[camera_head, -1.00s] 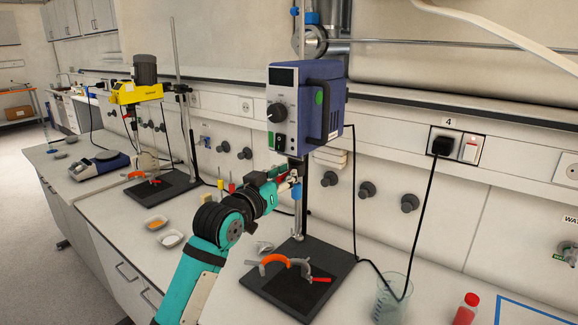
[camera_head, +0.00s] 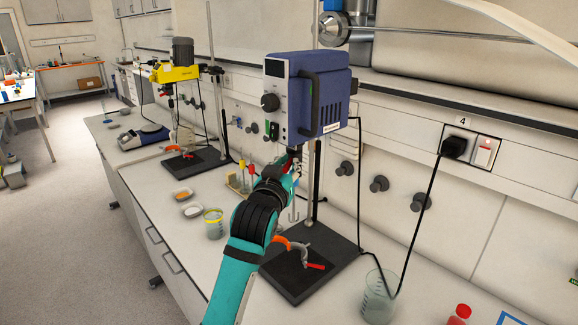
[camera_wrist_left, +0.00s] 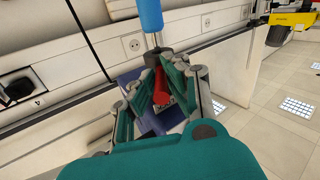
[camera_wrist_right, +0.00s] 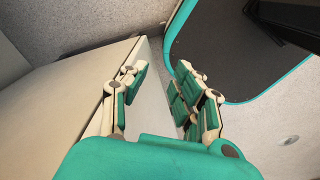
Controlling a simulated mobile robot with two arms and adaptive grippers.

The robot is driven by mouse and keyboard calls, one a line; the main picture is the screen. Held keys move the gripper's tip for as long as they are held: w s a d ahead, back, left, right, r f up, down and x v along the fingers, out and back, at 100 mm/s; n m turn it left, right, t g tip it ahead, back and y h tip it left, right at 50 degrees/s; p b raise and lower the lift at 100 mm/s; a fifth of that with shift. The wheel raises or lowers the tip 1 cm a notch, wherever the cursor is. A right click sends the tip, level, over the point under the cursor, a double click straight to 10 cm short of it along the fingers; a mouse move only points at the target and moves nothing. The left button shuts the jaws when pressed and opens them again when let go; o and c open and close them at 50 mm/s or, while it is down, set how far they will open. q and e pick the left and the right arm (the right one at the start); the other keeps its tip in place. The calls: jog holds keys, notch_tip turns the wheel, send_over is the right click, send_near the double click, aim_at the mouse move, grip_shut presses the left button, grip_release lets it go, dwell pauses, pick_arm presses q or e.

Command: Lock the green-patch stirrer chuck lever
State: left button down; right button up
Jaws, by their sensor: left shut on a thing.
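The blue overhead stirrer (camera_head: 335,105) hangs on its stand over a black base plate (camera_head: 330,262) in the head view. My left gripper (camera_head: 291,162) is directly under the stirrer housing, at the chuck; the arm and fingers hide most of the chuck there. In the left wrist view the gripper (camera_wrist_left: 162,92) is shut on a red lever (camera_wrist_left: 162,87), its fingers on both sides. The lever joins a dark chuck part (camera_wrist_left: 154,56). Whether the lever is locked cannot be told. My right gripper (camera_wrist_right: 160,85) is open and empty in the right wrist view, beside a pale panel.
An orange-and-grey clamp (camera_head: 283,241) with a red handle lies on the base plate. A glass beaker (camera_head: 378,302), a black cable and a red-capped bottle (camera_head: 461,312) are to the right. A yellow stirrer (camera_head: 176,73) and a yellow-rimmed beaker (camera_head: 213,226) are to the left.

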pick_arm(q)
jog(key=shift+r, duration=0.15)
jog(key=c, duration=1.4)
grip_release()
jog(key=shift+d, duration=0.15)
jog(key=shift+o, duration=0.2)
jog(key=shift+w, duration=0.1)
jog(key=shift+s+f, duration=0.35)
jog(key=shift+s, duration=0.15)
jog(key=v, duration=1.1)
jog(key=shift+r, duration=0.2)
